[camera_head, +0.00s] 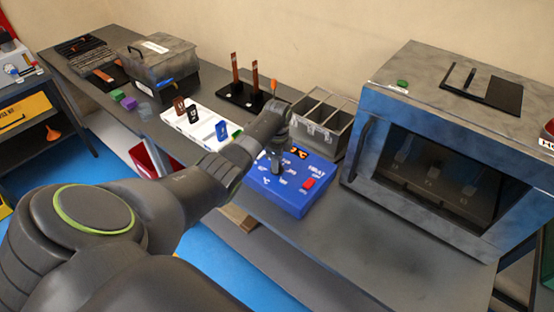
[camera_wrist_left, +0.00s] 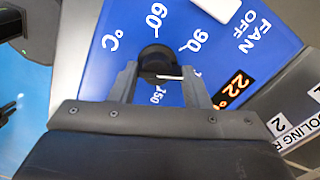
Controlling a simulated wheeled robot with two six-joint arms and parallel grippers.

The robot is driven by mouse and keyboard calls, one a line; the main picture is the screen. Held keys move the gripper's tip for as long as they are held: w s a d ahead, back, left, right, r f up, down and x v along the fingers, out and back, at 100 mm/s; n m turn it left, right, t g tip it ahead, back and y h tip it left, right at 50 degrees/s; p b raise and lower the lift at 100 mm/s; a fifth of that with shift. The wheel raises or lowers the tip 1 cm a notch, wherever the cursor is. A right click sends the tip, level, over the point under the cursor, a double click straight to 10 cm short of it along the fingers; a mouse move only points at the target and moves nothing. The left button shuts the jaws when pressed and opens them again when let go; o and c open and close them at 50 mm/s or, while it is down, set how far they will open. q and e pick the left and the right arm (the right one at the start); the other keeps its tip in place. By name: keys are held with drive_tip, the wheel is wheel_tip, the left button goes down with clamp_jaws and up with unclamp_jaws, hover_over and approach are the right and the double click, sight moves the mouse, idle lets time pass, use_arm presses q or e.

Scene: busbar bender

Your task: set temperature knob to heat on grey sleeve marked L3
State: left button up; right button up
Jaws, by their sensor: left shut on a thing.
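A blue control box (camera_head: 297,200) with white dial markings stands on the bench. My left gripper (camera_head: 277,170) reaches down onto its dark temperature knob. In the left wrist view the black knob (camera_wrist_left: 156,58) sits between the two fingers of my left gripper (camera_wrist_left: 161,76), which is shut on it. A white pointer line on the knob points right. The dial marks 60, 90 and 150 show around it, with part of the 150 near a finger. The display (camera_wrist_left: 232,90) reads 22. My right gripper is out of view. I cannot make out a grey sleeve marked L3.
A grey oven (camera_head: 430,150) with a dark window stands right of the box; several small items show inside. An open metal bin (camera_head: 322,125) stands behind the box. A white rack (camera_head: 200,133) with coloured pieces and a black stand (camera_head: 243,97) with copper bars lie left.

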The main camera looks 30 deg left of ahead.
use_arm(q)
drive_tip(key=m, duration=0.4)
drive_tip(key=shift+w+d+r+m, duration=0.1)
drive_tip(key=shift+r+m, duration=0.05)
drive_tip(key=shift+m, duration=0.15)
drive_tip(key=m, duration=0.3)
drive_tip(key=shift+d+m, duration=0.1)
drive_tip(key=shift+m, duration=0.3)
drive_tip(key=m, duration=0.4)
drive_tip(key=shift+m, duration=2.1)
drive_tip(key=o, duration=1)
drive_tip(key=shift+s, duration=0.2)
